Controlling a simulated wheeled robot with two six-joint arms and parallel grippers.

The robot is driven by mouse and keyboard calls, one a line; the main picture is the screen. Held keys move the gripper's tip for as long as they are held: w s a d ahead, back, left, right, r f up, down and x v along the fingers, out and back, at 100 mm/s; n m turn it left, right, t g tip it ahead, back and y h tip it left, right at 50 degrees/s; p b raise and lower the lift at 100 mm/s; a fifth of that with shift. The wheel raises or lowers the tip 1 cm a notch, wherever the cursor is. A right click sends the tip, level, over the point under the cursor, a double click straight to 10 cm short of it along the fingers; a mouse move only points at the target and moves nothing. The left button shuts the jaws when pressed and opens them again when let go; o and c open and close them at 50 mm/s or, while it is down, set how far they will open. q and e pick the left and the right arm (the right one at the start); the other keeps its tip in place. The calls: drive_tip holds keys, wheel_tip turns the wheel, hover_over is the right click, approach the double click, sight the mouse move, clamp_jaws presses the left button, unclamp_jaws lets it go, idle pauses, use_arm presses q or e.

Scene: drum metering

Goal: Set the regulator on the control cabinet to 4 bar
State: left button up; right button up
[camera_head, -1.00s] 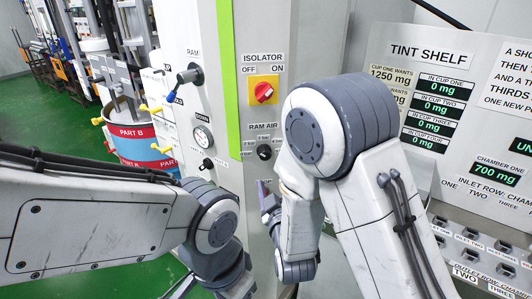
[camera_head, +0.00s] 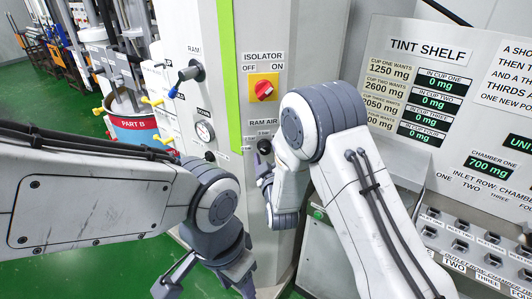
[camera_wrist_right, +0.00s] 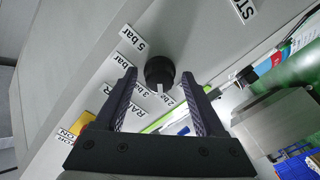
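The regulator is a round black knob (camera_head: 264,146) under the RAM AIR label on the pale control cabinet (camera_head: 270,35). In the right wrist view the knob (camera_wrist_right: 160,70) has a white pointer mark aimed near the "2 bar" label (camera_wrist_right: 167,97), with "3 bar" beside it and "5 bar" (camera_wrist_right: 132,37) farther round. The label between is partly hidden. My right gripper (camera_wrist_right: 159,74) is open, one finger on each side of the knob; contact cannot be told. In the head view it is mostly hidden by its arm. My left gripper (camera_head: 206,288) is open and empty, low before the cabinet.
A red isolator switch (camera_head: 263,88) on a yellow plate is above the knob. A gauge (camera_head: 205,131) and a lever (camera_head: 188,76) are on the cabinet's left face. The tint shelf panel (camera_head: 430,85) stands right. A Part B drum (camera_head: 133,128) is behind my left arm.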

clamp_jaws()
drive_tip(key=shift+f+m+b, duration=0.1)
drive_tip(key=shift+m+b, duration=0.3)
drive_tip(key=shift+b, duration=0.35)
drive_tip(key=m+b, duration=0.8)
drive_tip(key=b, duration=0.3)
drive_tip(key=shift+f+b, duration=0.15)
drive_tip(key=shift+b, duration=0.2)
drive_tip(key=m+b, duration=0.9)
drive_tip(key=b, duration=0.2)
drive_tip(key=shift+a+b, duration=0.1)
drive_tip(key=shift+b, duration=0.2)
drive_tip(key=shift+r+m+b, duration=0.25)
drive_tip(key=shift+m+b, duration=0.85)
drive_tip(key=shift+b, duration=0.05)
drive_tip(key=shift+o, duration=0.8)
unclamp_jaws()
